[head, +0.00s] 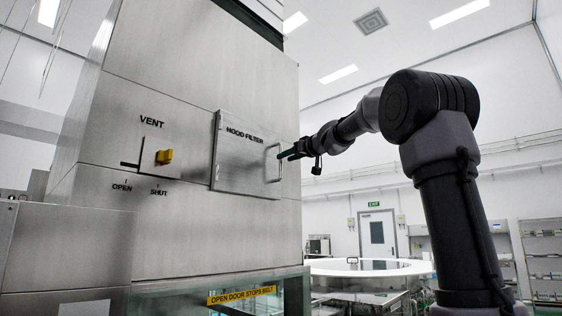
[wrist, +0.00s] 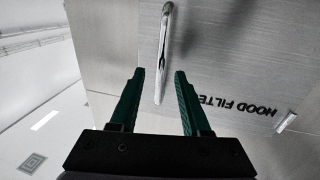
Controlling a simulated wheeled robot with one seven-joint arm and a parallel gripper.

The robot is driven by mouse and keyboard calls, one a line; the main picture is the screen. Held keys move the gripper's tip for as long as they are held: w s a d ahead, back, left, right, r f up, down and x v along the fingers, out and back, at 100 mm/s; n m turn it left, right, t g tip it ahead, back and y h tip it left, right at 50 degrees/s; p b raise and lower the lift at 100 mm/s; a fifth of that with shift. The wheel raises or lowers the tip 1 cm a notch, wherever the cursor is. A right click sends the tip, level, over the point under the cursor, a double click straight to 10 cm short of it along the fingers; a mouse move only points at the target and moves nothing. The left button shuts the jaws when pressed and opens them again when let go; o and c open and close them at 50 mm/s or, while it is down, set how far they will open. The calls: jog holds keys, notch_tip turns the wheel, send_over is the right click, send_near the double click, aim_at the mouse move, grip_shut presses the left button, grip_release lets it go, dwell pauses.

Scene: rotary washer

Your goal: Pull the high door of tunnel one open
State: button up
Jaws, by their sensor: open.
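The high door (head: 240,165) is a square brushed-metal panel marked HOOD FILTER on the front of the steel housing. It looks closed, lying along the housing face. Its upright bar handle (head: 279,150) is near the right edge, and small hinges show on the left edge. My gripper (head: 284,155) is at the handle, coming from the right. In the wrist view, the green fingers of my gripper (wrist: 160,72) are open, and the handle (wrist: 163,50) shows in the gap between them, touching neither. How deep the bar sits between the fingers is hard to tell.
A yellow VENT knob (head: 164,157) with OPEN and SHUT marks is left of the door. A yellow sign (head: 241,295) reading OPEN DOOR STOPS BELT is below, over a glass section. A round white table (head: 370,268) stands behind at the right. Air right of the housing is clear around my arm.

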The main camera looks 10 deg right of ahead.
aim_at(281, 175)
jog(key=shift+x, duration=2.2)
jog(key=shift+a, duration=0.1)
grip_shut()
